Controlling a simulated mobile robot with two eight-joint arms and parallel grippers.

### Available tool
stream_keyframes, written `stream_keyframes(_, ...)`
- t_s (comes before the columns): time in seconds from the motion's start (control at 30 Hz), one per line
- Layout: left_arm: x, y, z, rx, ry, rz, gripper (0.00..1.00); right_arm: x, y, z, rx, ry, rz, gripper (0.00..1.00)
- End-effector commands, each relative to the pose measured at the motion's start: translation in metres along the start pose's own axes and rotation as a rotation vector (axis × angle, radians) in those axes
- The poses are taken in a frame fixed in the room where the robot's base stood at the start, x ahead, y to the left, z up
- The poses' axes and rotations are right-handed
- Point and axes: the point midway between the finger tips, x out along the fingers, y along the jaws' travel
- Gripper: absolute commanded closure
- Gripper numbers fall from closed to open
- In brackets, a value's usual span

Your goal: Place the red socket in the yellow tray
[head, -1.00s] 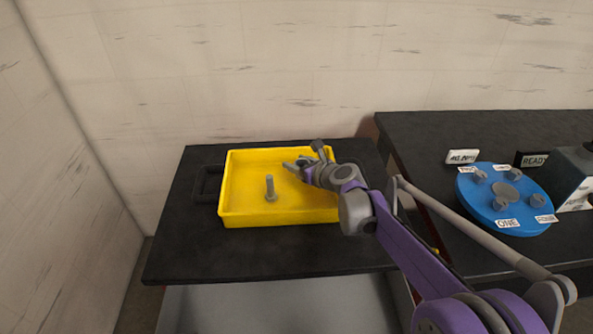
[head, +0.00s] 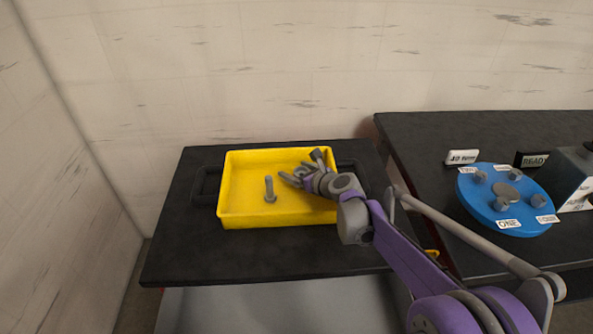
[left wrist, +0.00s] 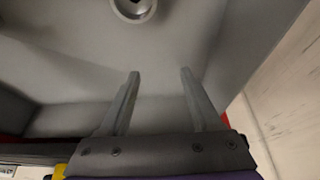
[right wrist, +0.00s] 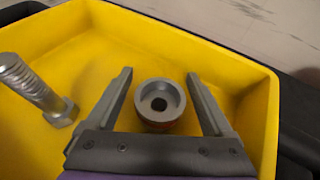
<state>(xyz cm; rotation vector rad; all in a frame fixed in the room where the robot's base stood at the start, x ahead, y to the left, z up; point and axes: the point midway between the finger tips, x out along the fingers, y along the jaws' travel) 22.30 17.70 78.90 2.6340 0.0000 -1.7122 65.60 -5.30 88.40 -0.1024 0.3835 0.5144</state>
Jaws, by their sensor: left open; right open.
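The socket (right wrist: 160,103) is a grey ring with a dark centre hole and a red band low on its side. In the right wrist view it appears upright on the floor of the yellow tray (right wrist: 232,66). My right gripper (right wrist: 158,74) is open, with one finger on each side of the socket. In the head view the right gripper (head: 292,177) reaches into the right part of the tray (head: 240,221), and the socket cannot be made out there. My left gripper (left wrist: 159,74) is open and empty over a grey surface, and it is not in the head view.
A grey bolt (head: 270,189) stands upright in the tray, left of my right gripper. A blue turntable (head: 480,208) with several grey parts and labels stands on the right bench. A grey round part (left wrist: 134,8) lies in the grey container (left wrist: 70,60) beyond my left gripper.

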Motion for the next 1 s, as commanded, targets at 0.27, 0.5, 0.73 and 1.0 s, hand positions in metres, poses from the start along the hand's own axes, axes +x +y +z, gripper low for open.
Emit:
stream_keyframes(0.27, -0.005, 0.000, -0.003, 0.000, 0.002, 0.000, 0.35, -0.035, -0.001, 0.004, 0.001, 0.000, -0.002, 0.14)
stream_keyframes(0.5, -0.011, 0.000, -0.005, 0.000, 0.004, 0.000, 0.35, -0.087, -0.001, 0.004, 0.001, 0.000, -0.003, 0.14)
stream_keyframes(0.73, -0.013, 0.000, -0.006, 0.000, 0.005, 0.000, 0.35, -0.116, -0.001, 0.003, 0.001, 0.000, -0.002, 0.14)
stream_keyframes(1.0, -0.014, 0.000, -0.006, 0.000, 0.005, 0.000, 0.35, -0.122, 0.000, 0.003, 0.000, 0.000, 0.001, 0.14)
